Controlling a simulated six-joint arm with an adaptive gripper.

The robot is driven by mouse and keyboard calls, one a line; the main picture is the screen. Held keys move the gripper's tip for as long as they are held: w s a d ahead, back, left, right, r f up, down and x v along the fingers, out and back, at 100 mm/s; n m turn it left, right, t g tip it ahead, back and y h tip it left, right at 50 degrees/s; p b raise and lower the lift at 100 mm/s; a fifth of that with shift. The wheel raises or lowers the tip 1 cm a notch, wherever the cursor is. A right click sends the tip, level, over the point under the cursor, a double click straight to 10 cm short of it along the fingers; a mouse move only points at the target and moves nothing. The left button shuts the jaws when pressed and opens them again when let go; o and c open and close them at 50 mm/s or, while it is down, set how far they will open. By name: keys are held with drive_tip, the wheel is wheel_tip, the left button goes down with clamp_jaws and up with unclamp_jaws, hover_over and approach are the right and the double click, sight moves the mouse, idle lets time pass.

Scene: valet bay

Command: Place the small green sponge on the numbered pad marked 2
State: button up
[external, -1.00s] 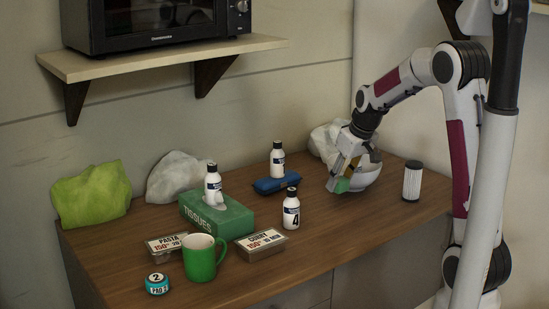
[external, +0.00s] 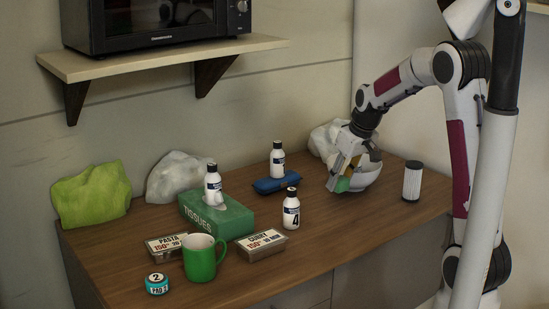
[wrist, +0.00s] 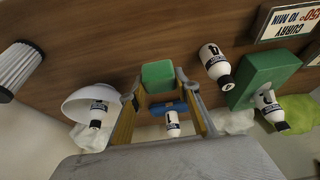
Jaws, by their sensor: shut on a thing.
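The small green sponge (external: 342,185) is between the fingertips of my gripper (external: 345,177), at the right part of the wooden table. In the wrist view the sponge (wrist: 158,75) sits between the two finger ends, and my gripper (wrist: 158,86) is shut on it. I cannot tell whether the sponge touches the table. A round teal pad (external: 157,284) with a white top marked 2 lies at the table's front left, far from my gripper. It does not show in the wrist view.
A white bowl (external: 369,173) is close beside my gripper, with a ribbed cylinder (external: 412,181) to its right. A green mug (external: 200,258), two labelled tins (external: 262,244), a tissue box (external: 217,215) and a bottle marked 4 (external: 291,212) stand toward the pad.

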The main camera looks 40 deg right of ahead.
drive_tip(key=shift+s+a, duration=0.1)
drive_tip(key=shift+s+a+f+m+h, duration=0.25)
drive_tip(key=shift+s+a+m+h, duration=0.15)
drive_tip(key=shift+m, duration=0.5)
drive_tip(key=w+a+r+n+y, duration=0.1)
drive_tip(key=a+n, duration=0.1)
drive_tip(key=a, duration=1.2)
drive_tip(key=w+a+r+n+y, duration=0.1)
drive_tip(key=w+a+n, duration=0.1)
drive_tip(key=a, duration=1.2)
drive_tip(key=w+a+r+n, duration=0.1)
drive_tip(key=a+n, duration=0.2)
drive_tip(key=a, duration=1.2)
drive_tip(key=shift+w+r+g+y, duration=0.3)
drive_tip(key=shift+r+y, duration=0.1)
drive_tip(key=s+a+n+y, duration=0.1)
drive_tip(key=s+a+n, duration=0.2)
drive_tip(key=a, duration=0.9)
drive_tip(key=shift+s+r+n+g, duration=0.3)
drive_tip(key=shift+f, duration=0.1)
hover_over(156, 278)
drive_tip(key=shift+f, duration=3.05)
